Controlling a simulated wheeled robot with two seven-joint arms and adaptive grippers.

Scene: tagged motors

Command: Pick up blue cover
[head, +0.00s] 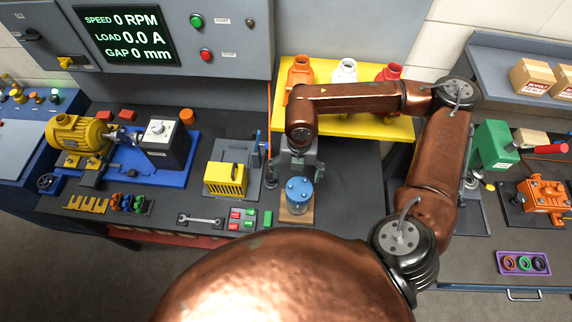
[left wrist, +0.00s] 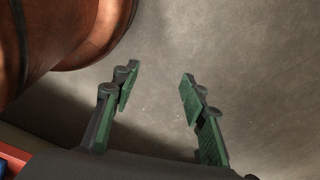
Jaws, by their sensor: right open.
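The blue cover (head: 298,189) is the round blue top of a clear, bluish cylinder. It stands upright on a small wooden base at the front of the dark bench in the head view. My right gripper (head: 297,172) reaches down just behind and above the cover. It is open, and its fingertips are partly hidden, so I cannot tell whether they touch the cover. My left gripper (left wrist: 158,88) shows in the left wrist view, open and empty over bare grey floor.
Left of the cover lie several small red and green blocks (head: 241,218), a wrench (head: 200,220) and a yellow box (head: 224,179). A green block (head: 268,219) lies close by.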

